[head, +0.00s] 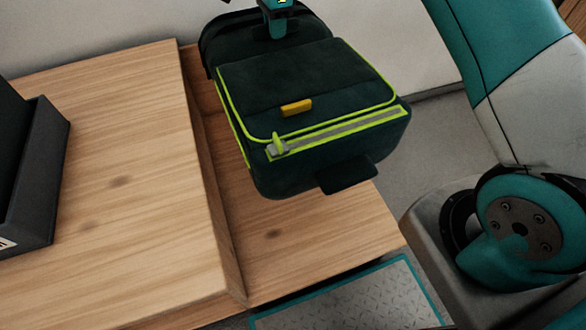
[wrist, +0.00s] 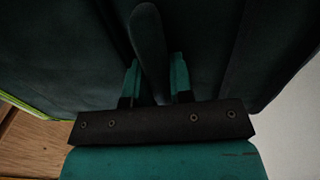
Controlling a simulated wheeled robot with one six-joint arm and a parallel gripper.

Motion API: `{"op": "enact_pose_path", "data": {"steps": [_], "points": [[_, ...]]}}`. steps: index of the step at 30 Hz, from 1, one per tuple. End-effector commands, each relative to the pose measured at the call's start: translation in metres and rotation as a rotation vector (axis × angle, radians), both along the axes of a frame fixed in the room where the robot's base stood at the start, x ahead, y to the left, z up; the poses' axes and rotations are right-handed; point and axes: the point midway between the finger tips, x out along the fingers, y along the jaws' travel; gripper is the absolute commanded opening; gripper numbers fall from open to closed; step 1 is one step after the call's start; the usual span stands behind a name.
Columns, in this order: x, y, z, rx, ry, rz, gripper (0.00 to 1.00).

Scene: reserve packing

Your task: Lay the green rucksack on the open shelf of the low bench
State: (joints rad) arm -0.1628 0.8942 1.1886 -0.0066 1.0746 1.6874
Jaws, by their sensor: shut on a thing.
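The green rucksack (head: 310,95) is dark green with bright yellow-green piping, a yellow tag and a zip. In the head view it is over the lower wooden shelf of the low bench (head: 290,240), at the right of a raised wooden section. I cannot tell whether its underside touches the shelf. My gripper (head: 278,12) is at the rucksack's top, partly cut off by the frame edge. In the wrist view my gripper (wrist: 153,85) is shut on a dark strap or handle, and the rucksack (wrist: 75,60) fills most of the picture.
A black box or tray (head: 40,165) stands on the raised wooden section (head: 120,180) at the left. A metal tread plate with a teal edge (head: 360,295) lies below the shelf's front. My own arm takes up the right side. The shelf's front part is bare.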

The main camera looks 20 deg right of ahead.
Motion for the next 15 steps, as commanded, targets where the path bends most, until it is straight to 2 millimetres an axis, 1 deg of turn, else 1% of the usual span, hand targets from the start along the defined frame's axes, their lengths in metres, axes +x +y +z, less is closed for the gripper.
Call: {"op": "enact_pose_path", "data": {"steps": [1, 3, 11, 14, 15], "points": [[0.002, 0.002, -0.006, 0.000, -0.002, -0.014, 0.00], [0.003, 0.003, -0.009, 0.000, -0.002, -0.031, 0.00], [0.005, 0.005, -0.012, -0.001, 0.000, -0.053, 0.00], [0.004, 0.005, -0.021, -0.001, 0.002, -0.052, 0.00], [0.004, 0.005, -0.027, -0.001, 0.002, -0.052, 0.00]]}}
